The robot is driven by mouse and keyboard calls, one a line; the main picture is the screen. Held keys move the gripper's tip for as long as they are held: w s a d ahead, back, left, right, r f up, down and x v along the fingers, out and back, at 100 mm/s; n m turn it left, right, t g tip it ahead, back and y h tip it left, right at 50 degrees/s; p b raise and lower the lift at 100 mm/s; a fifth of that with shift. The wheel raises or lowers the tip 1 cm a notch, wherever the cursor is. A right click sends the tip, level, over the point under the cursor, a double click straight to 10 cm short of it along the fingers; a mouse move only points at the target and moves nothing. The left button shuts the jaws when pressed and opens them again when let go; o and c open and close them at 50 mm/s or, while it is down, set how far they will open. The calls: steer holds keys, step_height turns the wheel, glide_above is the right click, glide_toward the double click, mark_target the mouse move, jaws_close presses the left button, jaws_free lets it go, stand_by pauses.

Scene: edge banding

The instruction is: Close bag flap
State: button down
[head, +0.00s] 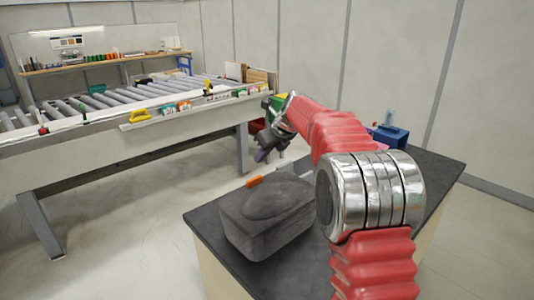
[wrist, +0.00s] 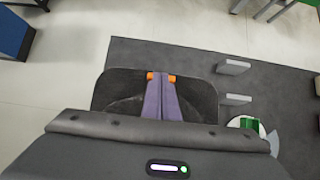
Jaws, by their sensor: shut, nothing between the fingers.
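A dark grey bag (head: 262,228) sits on the dark tabletop, with a rounded flap (head: 275,200) on its top. I cannot tell how far the flap is from closed. An orange piece (head: 254,181) stands at the bag's far edge. My gripper (head: 262,156) is above and beyond that edge, its purple fingers pointing down, apart from the bag in the head view. In the wrist view the gripper's fingers (wrist: 162,80) are together and empty.
The dark tabletop (wrist: 275,85) has two light grey blocks (wrist: 234,67) on it, and a green item (wrist: 249,125) on a pale round base. A blue box (head: 390,136) stands at the table's back right. A roller conveyor bench (head: 90,140) is at left, across open floor.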

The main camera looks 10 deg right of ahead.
mark_target(252, 179)
steer(key=x, duration=0.9)
steer(key=shift+s+f, duration=0.1)
steer(key=shift+s, duration=0.05)
steer(key=shift+w+a+f, duration=0.1)
steer(key=shift+w+f, duration=0.2)
steer(key=shift+f, duration=0.6)
steer(key=shift+r, duration=0.1)
step_height(252, 179, up, 14)
